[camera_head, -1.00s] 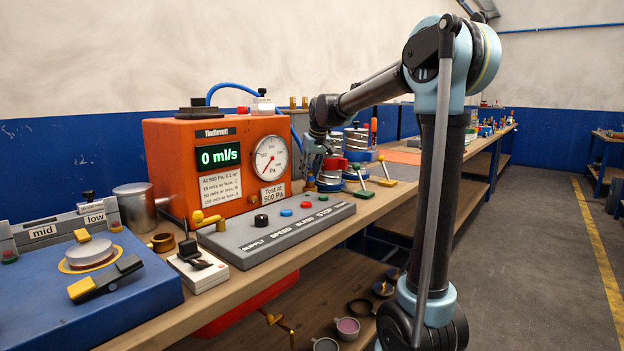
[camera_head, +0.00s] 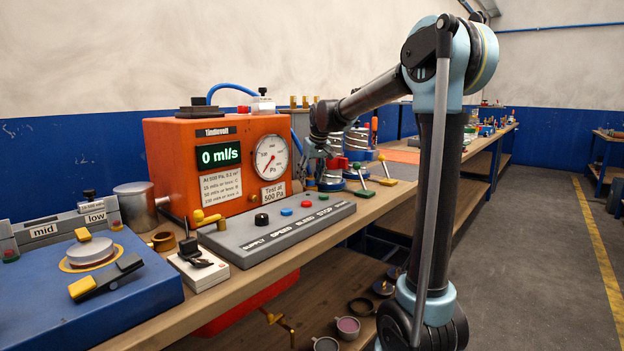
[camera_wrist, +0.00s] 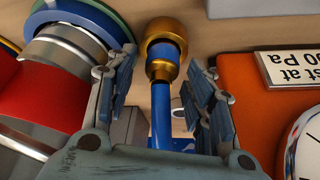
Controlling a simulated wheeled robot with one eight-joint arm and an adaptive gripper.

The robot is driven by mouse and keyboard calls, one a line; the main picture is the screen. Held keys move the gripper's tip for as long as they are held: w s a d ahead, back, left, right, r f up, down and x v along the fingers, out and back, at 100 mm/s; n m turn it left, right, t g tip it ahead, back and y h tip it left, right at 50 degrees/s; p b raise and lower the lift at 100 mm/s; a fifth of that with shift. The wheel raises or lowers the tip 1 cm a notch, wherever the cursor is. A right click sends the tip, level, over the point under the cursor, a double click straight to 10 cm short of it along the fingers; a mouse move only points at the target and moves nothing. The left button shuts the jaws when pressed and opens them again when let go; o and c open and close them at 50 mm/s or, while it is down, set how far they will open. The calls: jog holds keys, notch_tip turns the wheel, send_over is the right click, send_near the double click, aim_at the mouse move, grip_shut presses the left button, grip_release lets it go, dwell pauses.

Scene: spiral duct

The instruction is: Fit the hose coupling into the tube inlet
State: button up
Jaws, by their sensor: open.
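The hose coupling (camera_wrist: 162,50) is a brass, stepped collar on the end of a blue hose (camera_wrist: 161,125). In the wrist view it sits between and slightly beyond the fingertips of my gripper (camera_wrist: 163,78), which is open with a visible gap on both sides. In the head view my gripper (camera_head: 318,152) hangs just right of the orange tester (camera_head: 195,165); the coupling cannot be made out there. Silver ribbed duct pieces (camera_head: 357,140) stand behind and to the right. I cannot tell which opening is the tube inlet.
A grey control panel (camera_head: 285,226) lies in front of the tester. In the wrist view, red and silver duct parts (camera_wrist: 60,70) crowd the left finger, and the tester's gauge (camera_wrist: 303,145) is at the right. Green-based tools (camera_head: 364,185) stand on the bench.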

jog(key=v, duration=1.2)
